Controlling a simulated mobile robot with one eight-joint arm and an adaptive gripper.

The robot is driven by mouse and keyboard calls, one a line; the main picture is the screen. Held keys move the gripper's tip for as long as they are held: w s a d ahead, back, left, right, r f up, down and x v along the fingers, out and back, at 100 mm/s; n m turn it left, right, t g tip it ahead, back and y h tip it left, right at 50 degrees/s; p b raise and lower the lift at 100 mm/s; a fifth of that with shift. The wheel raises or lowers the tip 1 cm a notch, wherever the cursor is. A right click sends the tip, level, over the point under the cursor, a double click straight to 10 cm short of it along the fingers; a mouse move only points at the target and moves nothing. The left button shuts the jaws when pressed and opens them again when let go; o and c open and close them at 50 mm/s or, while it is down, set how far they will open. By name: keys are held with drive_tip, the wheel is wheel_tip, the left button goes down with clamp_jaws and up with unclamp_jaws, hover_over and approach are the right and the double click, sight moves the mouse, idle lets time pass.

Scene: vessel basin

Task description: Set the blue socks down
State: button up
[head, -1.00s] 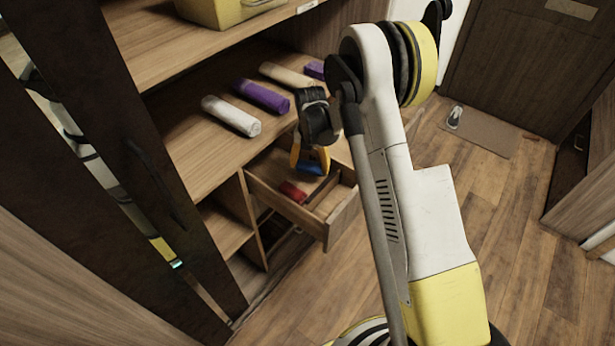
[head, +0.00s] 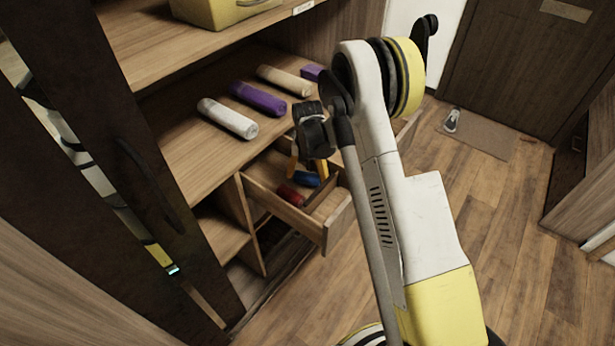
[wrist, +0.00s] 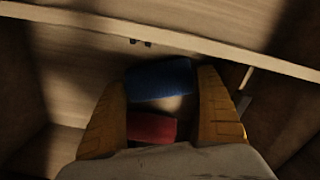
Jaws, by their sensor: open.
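The blue socks (head: 307,179), a small rolled bundle, lie in the open drawer (head: 279,207). Part of the drawer is hidden by my arm.
A dark door with a handle (head: 150,170) stands at the left.

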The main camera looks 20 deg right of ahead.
wheel_tip(320, 180, up, 12)
drive_tip(key=p, duration=0.5)
wheel_tip(320, 180, up, 12)
drive_tip(key=m+t, duration=0.2)
drive_tip(key=m, duration=0.5)
hover_over(308, 174)
drive_tip(key=s, duration=0.4)
drive_tip(key=s+a+r+m+t, duration=0.1)
drive_tip(key=s+r+m+t, duration=0.2)
drive_tip(key=s+r+m, duration=1.1)
drive_tip(key=s+f+m+t, duration=0.2)
drive_tip(key=s+m, duration=0.6)
drive_tip(key=s, duration=0.2)
drive_tip(key=shift+s+f+m, duration=0.25)
drive_tip(key=shift+s+m, duration=0.05)
drive_tip(key=shift+s, duration=0.05)
drive_tip(key=shift+a, duration=0.1)
